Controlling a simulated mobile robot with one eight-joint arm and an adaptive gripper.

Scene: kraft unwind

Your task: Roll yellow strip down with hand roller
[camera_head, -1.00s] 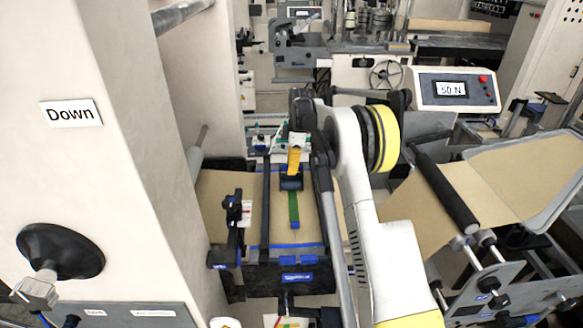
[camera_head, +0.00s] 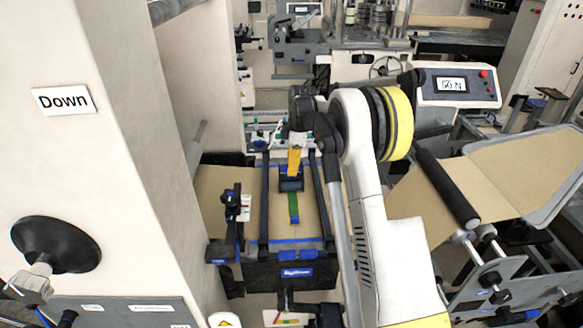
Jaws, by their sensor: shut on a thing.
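The hand roller has an orange-yellow handle (camera_head: 294,161) and a dark blue roller head (camera_head: 291,184). It stands at the far end of a narrow strip on the brown kraft web (camera_head: 313,222). The visible part of the strip (camera_head: 294,205) looks green rather than yellow, with a blue near end (camera_head: 295,219). My gripper (camera_head: 296,147) is shut on the top of the roller handle, and its fingers are small and partly hidden by my arm. The head appears to meet the strip, but I cannot tell whether it presses on it. Any strip under or beyond it is hidden.
Black rails (camera_head: 264,200) flank the work area. A black clamp (camera_head: 233,215) stands at its left. A large beige machine column labelled Down (camera_head: 62,101) fills the left. A display reading 50 N (camera_head: 451,85) and another kraft web (camera_head: 505,180) are at the right.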

